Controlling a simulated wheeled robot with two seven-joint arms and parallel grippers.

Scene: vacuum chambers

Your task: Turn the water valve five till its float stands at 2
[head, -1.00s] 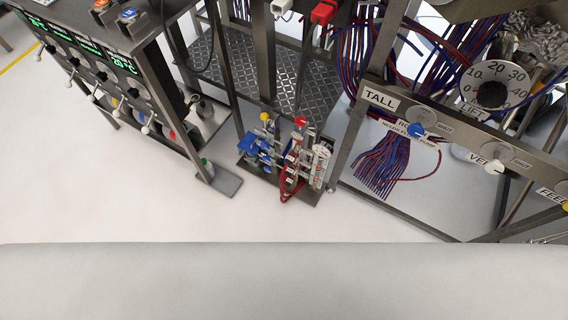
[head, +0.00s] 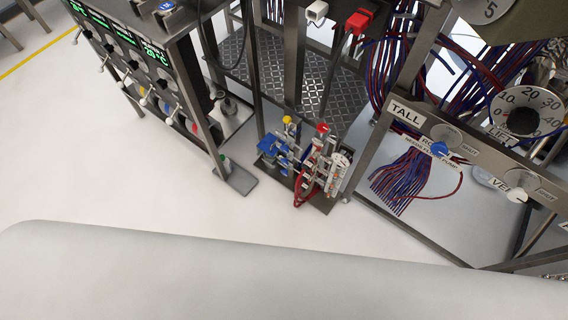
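A small water manifold (head: 305,165) stands low between the metal frames in the head view. It has blue valve parts on its left, a yellow knob (head: 287,120) and a red knob (head: 322,128) on top, and red hoses. Pale upright gauge tubes (head: 338,172) stand at its right side. The valve numbers and the float heights are too small to read, so I cannot tell which is valve five. Neither of my grippers is in view.
A rack with green displays and levers (head: 125,50) stands at the left. White floor (head: 120,160) is open at left. A smooth pale surface fills the bottom.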

